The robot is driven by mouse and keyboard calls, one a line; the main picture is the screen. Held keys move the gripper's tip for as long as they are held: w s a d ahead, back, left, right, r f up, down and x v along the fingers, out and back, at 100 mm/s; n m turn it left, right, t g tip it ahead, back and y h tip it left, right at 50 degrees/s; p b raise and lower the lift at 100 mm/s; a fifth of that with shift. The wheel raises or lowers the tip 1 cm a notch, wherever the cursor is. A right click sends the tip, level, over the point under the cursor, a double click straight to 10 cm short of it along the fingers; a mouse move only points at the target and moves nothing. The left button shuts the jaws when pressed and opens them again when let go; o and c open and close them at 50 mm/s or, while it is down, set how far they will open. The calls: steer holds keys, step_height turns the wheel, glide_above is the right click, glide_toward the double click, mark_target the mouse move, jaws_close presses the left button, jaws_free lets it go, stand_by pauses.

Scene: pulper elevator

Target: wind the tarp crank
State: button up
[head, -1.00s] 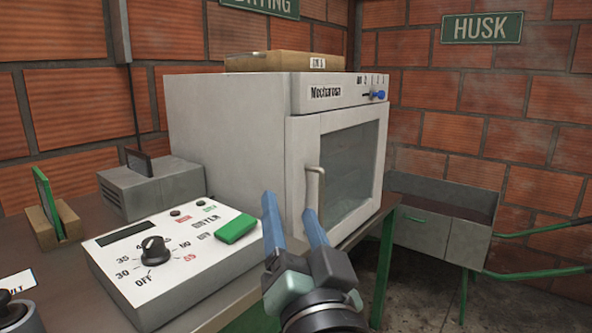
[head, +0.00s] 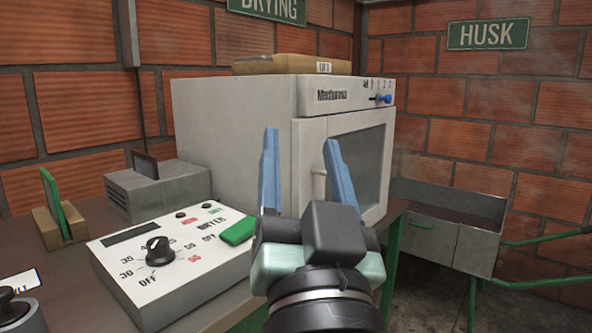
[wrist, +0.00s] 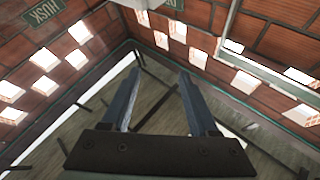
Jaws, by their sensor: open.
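No tarp crank can be made out in either view. My gripper (head: 302,145) is open and empty in the head view, its two blue fingers pointing up and spread apart in front of the white oven-like machine (head: 232,130). The fingers overlap the machine's door area in the picture; I cannot tell any contact. In the wrist view my gripper (wrist: 160,82) is also open, with nothing between the fingers. That view looks up at brick walls with openings and at the roof.
A white control box (head: 150,285) with a black knob and a grey box (head: 165,190) sit on the table at left. A cardboard-coloured box (head: 275,65) lies on the machine. A grey cart (head: 430,230) stands at right under the HUSK sign (head: 487,34).

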steer(key=shift+w+f, duration=0.1)
steer(key=shift+f, duration=0.05)
steer(key=w+a+f+n+g+y+p, duration=0.1)
steer(key=f+n+g+y, duration=0.15)
steer(key=f, duration=0.55)
steer(key=w+a+f+n+g+y, duration=0.1)
steer(key=w+f+n+g, duration=0.15)
steer(key=f, duration=0.45)
steer(key=w+a+f+n+g+y+p, duration=0.1)
steer(key=a+f+g+y, duration=0.15)
steer(key=f, duration=0.55)
steer(key=s+f+n+g+y+p, duration=0.2)
steer(key=s+f+n+g+y, duration=0.35)
steer(key=s+f, duration=0.95)
steer(key=shift+n, duration=0.35)
steer(key=x, duration=0.8)
steer(key=w+x, duration=0.1)
steer(key=x, duration=0.4)
steer(key=shift+d, duration=0.4)
jaws_close()
